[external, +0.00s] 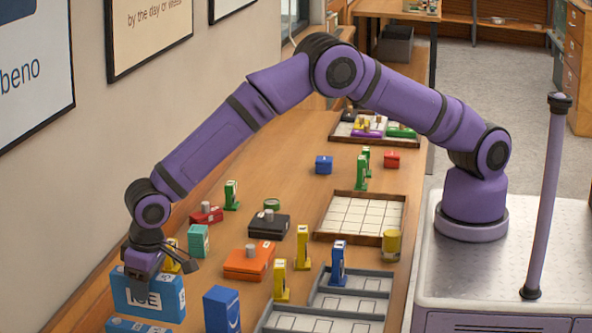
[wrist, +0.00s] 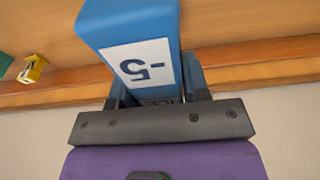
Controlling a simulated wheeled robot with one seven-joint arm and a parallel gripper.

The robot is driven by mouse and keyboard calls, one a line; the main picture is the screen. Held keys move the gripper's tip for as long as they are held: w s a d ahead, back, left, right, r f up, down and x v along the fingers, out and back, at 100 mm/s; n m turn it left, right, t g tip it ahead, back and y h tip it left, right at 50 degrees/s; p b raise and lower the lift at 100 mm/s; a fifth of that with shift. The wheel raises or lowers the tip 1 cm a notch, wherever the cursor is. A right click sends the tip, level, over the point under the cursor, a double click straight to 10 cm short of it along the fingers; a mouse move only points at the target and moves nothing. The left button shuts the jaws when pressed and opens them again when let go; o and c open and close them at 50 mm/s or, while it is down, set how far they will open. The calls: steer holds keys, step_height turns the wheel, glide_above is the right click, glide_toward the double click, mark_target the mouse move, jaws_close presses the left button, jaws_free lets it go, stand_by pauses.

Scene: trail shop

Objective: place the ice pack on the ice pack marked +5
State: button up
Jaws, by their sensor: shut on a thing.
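In the wrist view the held ice pack (wrist: 130,25) shows a white label reading "-5", upside down, between the fingers. Another blue pack (external: 135,326) lies below it, cut off by the bottom edge of the external view. I cannot tell whether the two touch. A blue box (external: 221,310) with a white mark stands to the right. No "+5" label is readable.
An orange box (external: 249,262), a teal box (external: 198,241) and a black case (external: 269,226) stand close behind. Yellow clamp-like pieces (external: 303,248) and a grey divided tray (external: 345,304) are to the right. The wall runs along the left.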

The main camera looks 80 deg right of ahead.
steer(key=shift+w+a, duration=0.15)
steer(key=shift+w, duration=0.1)
steer(key=shift+f, duration=1.75)
steer(key=shift+f, duration=0.15)
steer(key=o, duration=1.2)
steer(key=r, duration=0.4)
steer(key=s+r, duration=0.1)
steer(key=r, duration=0.7)
steer(key=shift+s+r, duration=0.1)
steer(key=shift+s, duration=0.3)
